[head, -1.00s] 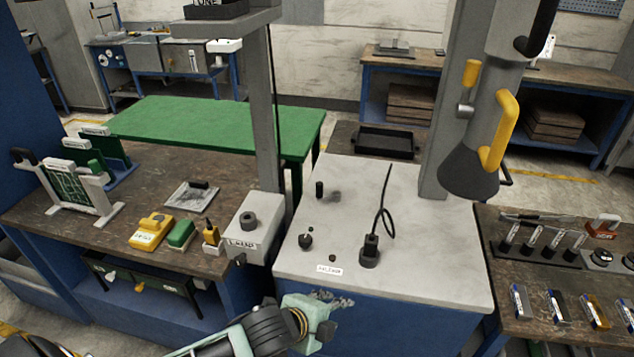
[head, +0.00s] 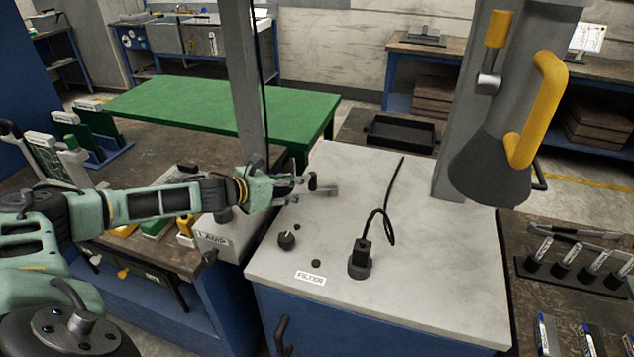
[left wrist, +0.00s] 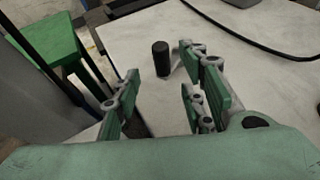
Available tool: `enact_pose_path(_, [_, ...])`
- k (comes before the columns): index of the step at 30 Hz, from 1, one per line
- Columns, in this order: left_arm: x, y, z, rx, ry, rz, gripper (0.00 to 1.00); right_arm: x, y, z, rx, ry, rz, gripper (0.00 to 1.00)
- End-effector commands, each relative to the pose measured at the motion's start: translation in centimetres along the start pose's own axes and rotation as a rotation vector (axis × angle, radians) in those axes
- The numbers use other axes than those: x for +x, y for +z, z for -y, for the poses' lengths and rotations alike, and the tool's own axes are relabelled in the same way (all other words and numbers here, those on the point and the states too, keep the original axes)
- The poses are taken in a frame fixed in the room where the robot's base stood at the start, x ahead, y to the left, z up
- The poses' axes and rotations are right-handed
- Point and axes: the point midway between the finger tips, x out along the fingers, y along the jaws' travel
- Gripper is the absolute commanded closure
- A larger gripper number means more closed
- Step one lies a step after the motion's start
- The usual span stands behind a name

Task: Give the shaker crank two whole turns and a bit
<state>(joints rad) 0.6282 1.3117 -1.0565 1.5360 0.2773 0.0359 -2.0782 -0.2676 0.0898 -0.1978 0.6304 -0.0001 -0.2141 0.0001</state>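The shaker crank shows as a short black upright handle (head: 312,181) with a grey flat part (head: 327,191) beside it, at the far left of the pale cabinet top (head: 420,270). My left gripper (head: 299,188) reaches in from the left, low over the top, its fingertips just left of the handle. In the left wrist view the black handle (left wrist: 161,58) stands upright just ahead of the gap between the open fingers (left wrist: 160,85). I see no contact with it. The crank's pivot is not clear. My right gripper is out of view.
A black knob (head: 286,240) and a black socket with a looped cable (head: 360,262) stand nearer on the cabinet top, by a FILTER label (head: 310,278). A LAMP box (head: 210,238) is left, under my arm. A grey head with a yellow handle (head: 540,110) hangs at right.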

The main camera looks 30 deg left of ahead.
Motion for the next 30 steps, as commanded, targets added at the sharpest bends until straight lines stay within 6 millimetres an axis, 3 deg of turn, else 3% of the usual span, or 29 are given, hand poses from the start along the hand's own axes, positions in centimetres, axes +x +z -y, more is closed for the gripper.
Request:
enact_pose_path(6, [2.8, 0.6, 0.2, -0.005, -0.002, 0.003, 0.61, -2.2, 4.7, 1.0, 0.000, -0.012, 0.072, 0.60])
enact_pose_path(9, [4.2, 0.6, 0.2, -0.004, -0.002, 0.002, 0.61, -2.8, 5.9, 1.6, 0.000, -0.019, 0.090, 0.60])
enact_pose_path(13, [5.7, 0.3, 0.2, -0.004, -0.002, 0.000, 0.61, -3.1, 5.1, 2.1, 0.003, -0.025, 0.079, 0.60])
enact_pose_path(18, [6.9, 0.2, 0.2, -0.005, -0.003, 0.001, 0.61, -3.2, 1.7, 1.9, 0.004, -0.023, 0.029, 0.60])
enact_pose_path(21, [7.2, 0.2, 0.2, -0.004, -0.002, 0.000, 0.61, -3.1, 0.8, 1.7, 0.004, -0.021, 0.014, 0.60])
enact_pose_path(30, [7.3, 0.1, 0.2, -0.003, -0.002, 0.000, 0.64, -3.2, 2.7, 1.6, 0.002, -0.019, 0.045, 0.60])
